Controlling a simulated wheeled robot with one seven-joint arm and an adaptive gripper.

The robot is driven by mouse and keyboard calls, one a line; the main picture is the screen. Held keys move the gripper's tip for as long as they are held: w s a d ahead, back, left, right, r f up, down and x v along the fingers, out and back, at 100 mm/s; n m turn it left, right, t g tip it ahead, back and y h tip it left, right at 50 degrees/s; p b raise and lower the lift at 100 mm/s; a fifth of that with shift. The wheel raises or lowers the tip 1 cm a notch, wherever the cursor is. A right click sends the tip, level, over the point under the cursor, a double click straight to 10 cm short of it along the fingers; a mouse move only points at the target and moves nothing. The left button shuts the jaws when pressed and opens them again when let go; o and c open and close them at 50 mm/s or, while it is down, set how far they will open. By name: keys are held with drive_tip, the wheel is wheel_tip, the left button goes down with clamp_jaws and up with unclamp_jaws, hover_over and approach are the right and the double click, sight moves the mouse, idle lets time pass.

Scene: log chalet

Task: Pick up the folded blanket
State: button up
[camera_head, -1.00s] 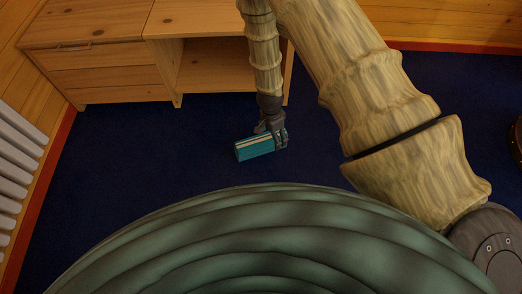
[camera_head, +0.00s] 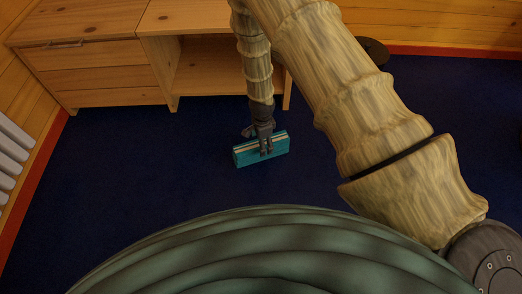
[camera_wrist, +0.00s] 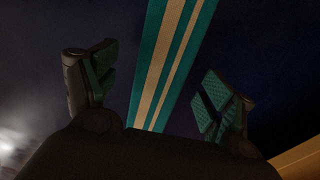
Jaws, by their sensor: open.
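The folded blanket (camera_head: 246,158) is a small teal block with cream stripes, lying on the dark blue carpet. My gripper (camera_head: 264,146) is at its middle in the head view, with dark fingers over its top edge. In the wrist view the blanket (camera_wrist: 172,62) runs as a teal and cream striped band between my two spread fingers. My gripper (camera_wrist: 158,92) is open there, with a gap between the blanket and each finger pad. The blanket's lower end in the wrist view is hidden behind the gripper body.
A wooden desk (camera_head: 90,72) with drawers and an open compartment stands just behind the blanket. A white radiator (camera_head: 12,150) is along the left wall. A dark round object (camera_head: 372,50) is on the floor at the back. The carpet (camera_head: 130,150) left of the blanket is clear.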

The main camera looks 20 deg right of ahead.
drive_tip(key=shift+w+a+f+b, duration=0.15)
drive_tip(key=shift+f+b, duration=1.95)
drive_tip(key=shift+f, duration=0.5)
drive_tip(key=c, duration=1.1)
